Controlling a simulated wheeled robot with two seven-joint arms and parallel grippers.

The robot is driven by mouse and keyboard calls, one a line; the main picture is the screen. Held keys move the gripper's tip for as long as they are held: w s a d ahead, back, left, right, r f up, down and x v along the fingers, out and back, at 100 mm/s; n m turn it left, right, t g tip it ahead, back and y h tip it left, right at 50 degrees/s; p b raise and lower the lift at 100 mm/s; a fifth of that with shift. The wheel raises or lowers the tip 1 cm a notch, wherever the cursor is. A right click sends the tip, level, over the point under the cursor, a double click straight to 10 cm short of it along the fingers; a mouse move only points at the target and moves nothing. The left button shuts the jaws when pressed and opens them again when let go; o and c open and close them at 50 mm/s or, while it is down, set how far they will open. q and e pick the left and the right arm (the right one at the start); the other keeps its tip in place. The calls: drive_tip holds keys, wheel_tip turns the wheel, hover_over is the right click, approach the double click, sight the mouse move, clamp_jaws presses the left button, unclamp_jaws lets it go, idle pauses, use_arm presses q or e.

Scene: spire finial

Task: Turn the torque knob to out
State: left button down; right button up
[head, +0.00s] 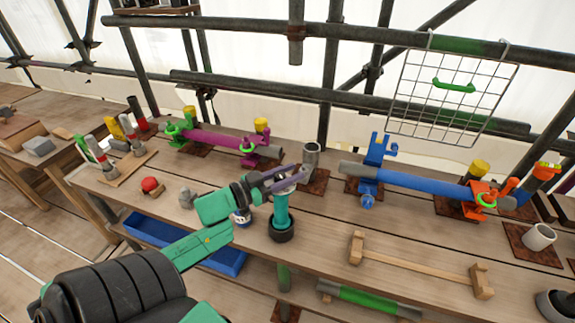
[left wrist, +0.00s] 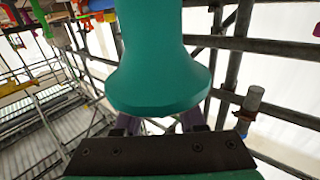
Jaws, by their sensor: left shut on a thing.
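A teal upright tool (head: 281,210) stands on the workbench, with a black ring (head: 281,234) around its foot and a grey top. My left gripper (head: 289,180) reaches in from the left, its purple fingers shut on the upper part of this tool. In the left wrist view the teal body (left wrist: 160,55) fills the upper middle and flares toward the dark gripper front, where the fingers are mostly hidden. I cannot tell which part is the torque knob, nor how it is set. My right gripper is in neither view.
A purple tube (head: 215,140) and a blue tube (head: 420,185) with couplers lie behind on the bench. A wooden rack (head: 415,264) lies in front at right. A grey upright socket (head: 311,156) stands close behind the tool. A blue bin (head: 150,229) sits below the bench.

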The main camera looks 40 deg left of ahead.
use_arm(q)
drive_tip(key=m+g+h, duration=0.1)
drive_tip(key=m+h, duration=0.1)
drive_tip(key=shift+d+h, duration=0.15)
drive_tip(key=shift+h, duration=0.25)
drive_tip(key=shift+s+d+f+m+g+h+b, duration=0.15)
drive_tip(key=shift+m+g+h+b, duration=0.2)
drive_tip(key=shift+m+g+h, duration=0.2)
drive_tip(key=shift+d+f+m+g+h+b, duration=0.1)
drive_tip(key=shift+m+g+h+b, duration=0.3)
drive_tip(key=shift+h, duration=0.25)
drive_tip(key=m+g+h+b, duration=0.2)
drive_tip(key=g+b, duration=0.1)
drive_tip(key=m+g+h+b, duration=0.1)
drive_tip(key=b, duration=0.1)
drive_tip(key=shift+s+d+f+m+h, duration=0.1)
drive_tip(key=shift+s+d+m+h, duration=0.15)
drive_tip(key=shift+s+h, duration=0.1)
drive_tip(key=shift+s+d+r+m+g+h+b, duration=0.15)
drive_tip(key=shift+m+g+h+b, duration=0.15)
drive_tip(key=shift+g+b, duration=0.2)
drive_tip(key=shift+s+a+r+m+g+h+b, duration=0.15)
drive_tip(key=shift+m+g+b, duration=0.15)
drive_tip(key=shift+g+b, duration=0.15)
drive_tip(key=shift+w+d, duration=0.1)
drive_tip(key=c, duration=0.5)
unclamp_jaws()
